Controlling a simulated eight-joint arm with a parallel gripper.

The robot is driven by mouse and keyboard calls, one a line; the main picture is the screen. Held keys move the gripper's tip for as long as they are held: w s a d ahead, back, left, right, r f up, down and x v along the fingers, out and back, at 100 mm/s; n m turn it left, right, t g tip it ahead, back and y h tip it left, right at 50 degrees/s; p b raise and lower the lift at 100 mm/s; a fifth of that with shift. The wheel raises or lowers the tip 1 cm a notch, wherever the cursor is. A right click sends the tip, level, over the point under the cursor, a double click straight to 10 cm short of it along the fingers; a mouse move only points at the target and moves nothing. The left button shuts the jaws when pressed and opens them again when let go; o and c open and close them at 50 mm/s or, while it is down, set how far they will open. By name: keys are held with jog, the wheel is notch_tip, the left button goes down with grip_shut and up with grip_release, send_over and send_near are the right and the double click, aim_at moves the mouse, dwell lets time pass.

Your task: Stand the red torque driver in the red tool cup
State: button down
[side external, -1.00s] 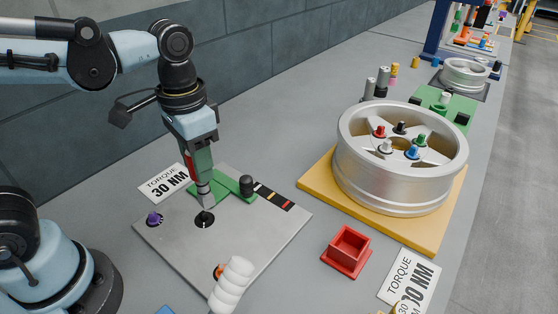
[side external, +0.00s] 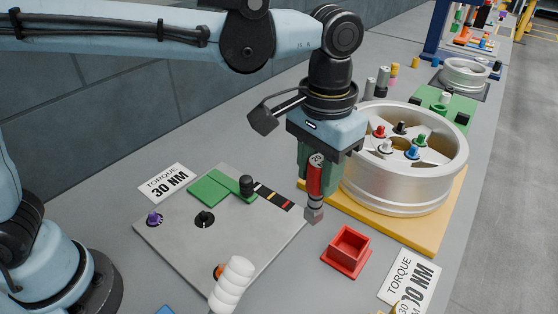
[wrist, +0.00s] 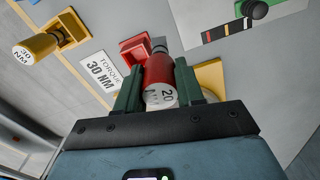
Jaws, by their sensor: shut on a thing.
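The red torque driver (side external: 315,180) is held upright in my gripper (side external: 318,172), its grey socket end pointing down. In the wrist view the driver (wrist: 158,78) sits between the two green fingers of my gripper (wrist: 159,90), with a "20" mark on its cap. The red tool cup (side external: 347,251) is an open square box on a flat base on the bench. The driver's tip is above and to the left of the cup, apart from it in the side view. The cup also shows in the wrist view (wrist: 133,50), partly hidden by the driver.
A silver wheel (side external: 400,175) with coloured nuts stands on a yellow board (side external: 430,232) close behind my gripper. A grey plate (side external: 250,235) with a green pad lies to the left. A yellow holder (wrist: 70,28) bears a yellow driver (wrist: 38,48). A torque card (side external: 410,280) lies right of the cup.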

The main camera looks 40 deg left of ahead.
jog(key=w+d+f, duration=0.2)
jog(key=d, duration=0.4)
jog(key=shift+w+d, duration=0.25)
jog(key=shift+w, duration=0.15)
jog(key=shift+f, duration=1.15)
dwell(0.8)
jog(key=shift+f, duration=0.35)
jog(key=shift+f, duration=1.35)
dwell(0.3)
jog(key=c, duration=0.6)
grip_release()
